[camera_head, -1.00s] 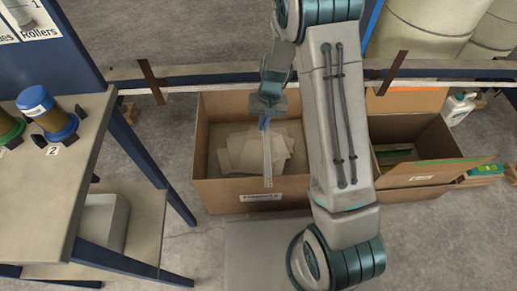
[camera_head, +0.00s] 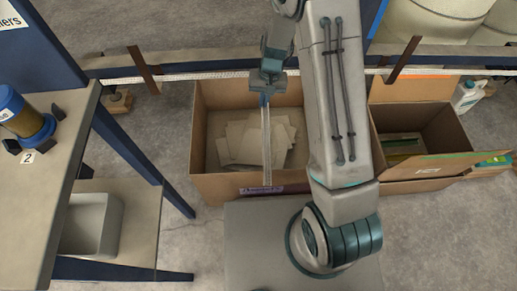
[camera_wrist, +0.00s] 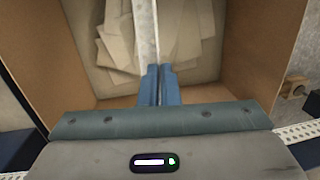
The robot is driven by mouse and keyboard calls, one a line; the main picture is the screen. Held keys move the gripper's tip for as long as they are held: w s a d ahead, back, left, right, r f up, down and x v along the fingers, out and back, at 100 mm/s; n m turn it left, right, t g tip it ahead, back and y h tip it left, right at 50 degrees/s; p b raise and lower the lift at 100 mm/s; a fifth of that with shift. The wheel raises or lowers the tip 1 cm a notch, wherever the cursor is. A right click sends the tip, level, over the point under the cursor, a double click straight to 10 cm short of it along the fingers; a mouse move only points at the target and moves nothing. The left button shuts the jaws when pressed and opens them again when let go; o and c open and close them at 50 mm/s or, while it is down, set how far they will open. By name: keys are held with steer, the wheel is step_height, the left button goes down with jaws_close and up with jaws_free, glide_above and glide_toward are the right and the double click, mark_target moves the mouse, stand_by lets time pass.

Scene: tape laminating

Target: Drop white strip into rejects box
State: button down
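My gripper (camera_head: 264,99) is shut on a thin white strip (camera_head: 267,145), which hangs down from the fingers in the head view. In the wrist view my gripper (camera_wrist: 160,72) has its blue fingers close together on the strip (camera_wrist: 145,30), which extends away past the fingertips. The rejects box (camera_head: 212,187) is an open brown cardboard box below the gripper. It also shows in the wrist view (camera_wrist: 250,60). The strip appears over the box opening, its end near the box's front wall. Several pale sheets (camera_head: 243,143) lie in the box. The label on its front is partly hidden.
A second open cardboard box (camera_head: 440,130) stands to the right, with items inside. A table (camera_head: 45,150) with a blue-capped roller (camera_head: 25,115) is at the left. A grey bin (camera_head: 92,222) sits on a lower shelf. A rail runs behind the boxes.

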step_height(320, 180, down, 4)
steer(key=shift+s+a+r+b, duration=0.1)
steer(key=shift+s+r+b, duration=0.1)
steer(key=shift+b, duration=0.75)
steer(key=c, duration=1.6)
jaws_free()
step_height(320, 180, up, 14)
steer(key=w+d+p, duration=0.1)
steer(key=d+p, duration=0.1)
steer(key=p, duration=0.3)
steer(key=shift+w+f+p, duration=0.15)
steer(key=shift+p, duration=0.2)
